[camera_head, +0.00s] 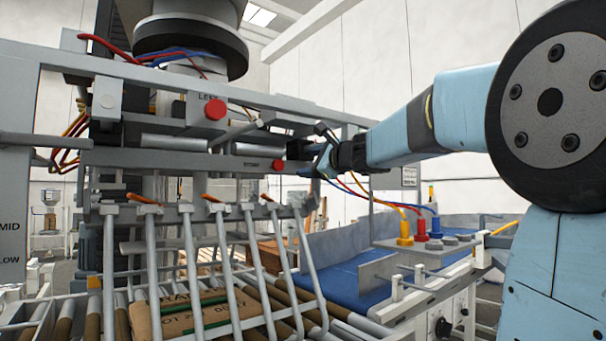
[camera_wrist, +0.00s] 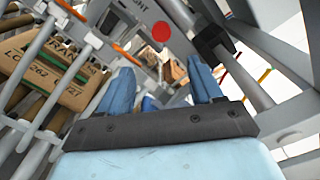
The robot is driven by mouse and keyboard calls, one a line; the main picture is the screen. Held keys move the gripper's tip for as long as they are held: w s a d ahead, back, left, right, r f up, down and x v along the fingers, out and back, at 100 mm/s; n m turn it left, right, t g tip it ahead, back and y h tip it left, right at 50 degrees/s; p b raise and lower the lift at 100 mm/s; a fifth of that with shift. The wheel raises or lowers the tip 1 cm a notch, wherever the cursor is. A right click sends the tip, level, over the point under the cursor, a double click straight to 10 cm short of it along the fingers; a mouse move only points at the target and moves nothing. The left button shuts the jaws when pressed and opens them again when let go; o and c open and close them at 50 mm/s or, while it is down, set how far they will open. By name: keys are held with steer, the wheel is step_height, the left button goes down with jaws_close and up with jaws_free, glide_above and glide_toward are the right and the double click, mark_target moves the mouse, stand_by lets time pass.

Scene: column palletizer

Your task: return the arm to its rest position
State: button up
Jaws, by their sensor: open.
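My arm (camera_head: 440,115) reaches in from the right in the head view, with its wrist stretched out to the left towards the grey machine frame. My gripper (camera_head: 318,165) is near the frame's crossbar, close to a red button (camera_head: 278,165); I cannot tell whether it touches anything. In the wrist view my gripper (camera_wrist: 165,90) shows two blue fingers apart with nothing between them. A red button (camera_wrist: 161,31) shows beyond the fingers.
Another red button (camera_head: 215,109) is on the upper bar. Metal rods (camera_head: 190,260) hang over a cardboard box (camera_head: 190,315) on rollers. A blue conveyor (camera_head: 350,285) and a panel with coloured connectors (camera_head: 420,245) lie below my arm. Hoses hang beneath my gripper.

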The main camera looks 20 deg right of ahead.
steer(key=s+a+f+n+g, duration=0.35)
steer(key=s+f+n, duration=0.25)
steer(key=s+f, duration=0.2)
steer(key=s+a+f+n+g, duration=0.3)
steer(key=s+a+f+n, duration=0.2)
steer(key=s+f, duration=0.3)
steer(key=s+d+f+n+g+h, duration=0.3)
steer(key=s+f+n+g+h, duration=0.2)
steer(key=s+f+n, duration=0.5)
steer(key=s+f, duration=0.6)
steer(key=f, duration=0.3)
steer(key=shift+s+f+h, duration=0.3)
steer(key=shift+d, duration=0.1)
steer(key=shift+c, duration=0.4)
